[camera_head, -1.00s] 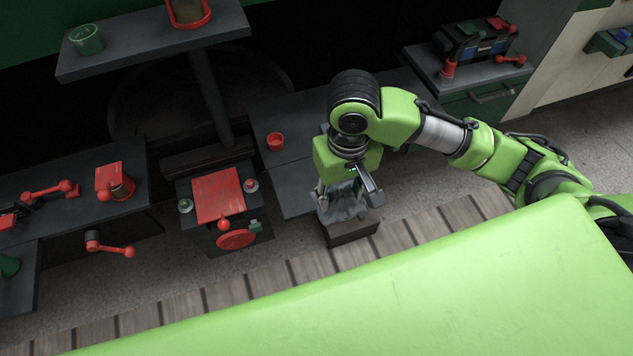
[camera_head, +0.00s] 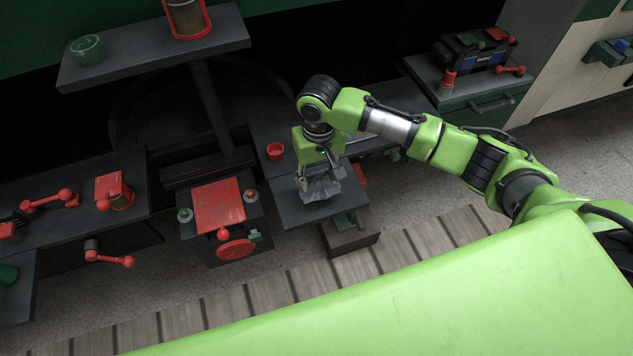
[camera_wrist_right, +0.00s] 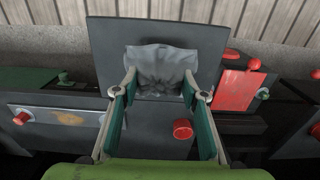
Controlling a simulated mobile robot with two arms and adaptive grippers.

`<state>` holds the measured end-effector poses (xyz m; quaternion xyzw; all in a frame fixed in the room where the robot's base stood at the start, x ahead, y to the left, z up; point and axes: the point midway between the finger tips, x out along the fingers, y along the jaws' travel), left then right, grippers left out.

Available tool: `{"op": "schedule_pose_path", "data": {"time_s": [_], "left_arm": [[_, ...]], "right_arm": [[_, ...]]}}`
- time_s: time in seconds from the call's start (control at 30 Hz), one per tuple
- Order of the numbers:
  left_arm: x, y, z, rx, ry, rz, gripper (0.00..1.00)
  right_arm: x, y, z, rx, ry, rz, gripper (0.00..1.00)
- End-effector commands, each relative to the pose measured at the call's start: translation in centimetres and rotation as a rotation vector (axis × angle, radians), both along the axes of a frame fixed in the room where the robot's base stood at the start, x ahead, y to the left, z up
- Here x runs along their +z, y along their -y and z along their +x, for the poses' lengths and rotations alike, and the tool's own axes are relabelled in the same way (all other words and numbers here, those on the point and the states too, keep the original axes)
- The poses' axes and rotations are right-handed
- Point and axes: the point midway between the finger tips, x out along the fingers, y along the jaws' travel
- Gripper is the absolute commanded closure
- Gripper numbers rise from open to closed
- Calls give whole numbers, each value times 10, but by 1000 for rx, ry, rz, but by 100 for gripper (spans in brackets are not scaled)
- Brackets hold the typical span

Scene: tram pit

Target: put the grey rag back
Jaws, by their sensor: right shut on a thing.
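The grey rag (camera_head: 321,187) hangs crumpled below my right gripper (camera_head: 322,172), over the dark grey plate (camera_head: 293,211) in the head view. My right gripper is shut on the rag. In the right wrist view the rag (camera_wrist_right: 160,68) shows between the fingertips of my right gripper (camera_wrist_right: 160,88), in front of the dark plate (camera_wrist_right: 107,40). I cannot tell whether the rag touches the plate. My left gripper is in neither view.
A brown box (camera_head: 350,240) with a green item stands below the plate. A red cup (camera_head: 275,151) sits on the dark bench behind. A red-topped block (camera_head: 218,205) stands left of the plate. A slatted wooden walkway (camera_head: 270,288) runs along the front.

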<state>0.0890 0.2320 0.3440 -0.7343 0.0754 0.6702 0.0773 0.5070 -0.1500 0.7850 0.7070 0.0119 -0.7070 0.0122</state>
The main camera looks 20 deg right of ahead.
Motion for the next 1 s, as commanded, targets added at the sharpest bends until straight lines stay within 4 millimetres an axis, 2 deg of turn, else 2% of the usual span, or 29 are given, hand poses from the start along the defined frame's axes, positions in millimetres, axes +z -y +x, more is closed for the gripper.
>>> {"op": "schedule_pose_path", "data": {"time_s": [0.23, 0.3, 0.47, 0.87, 0.9, 0.93, 1.0], "left_arm": [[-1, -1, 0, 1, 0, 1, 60], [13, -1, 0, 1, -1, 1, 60], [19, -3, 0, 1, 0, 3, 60], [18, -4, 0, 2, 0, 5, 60], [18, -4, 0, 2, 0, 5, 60], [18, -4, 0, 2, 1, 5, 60], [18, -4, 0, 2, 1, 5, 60]], "right_arm": [[-18, -1, 14, -2, -2, -1, 78], [-23, -1, 12, -1, -6, 0, 78], [-40, -1, 12, 0, -2, -1, 78], [-46, -1, 12, 0, -1, 0, 78], [-46, -1, 13, 0, 0, 0, 53], [-46, -1, 13, 0, 0, 0, 45], [-46, -1, 13, 0, 0, 0, 44]]}}
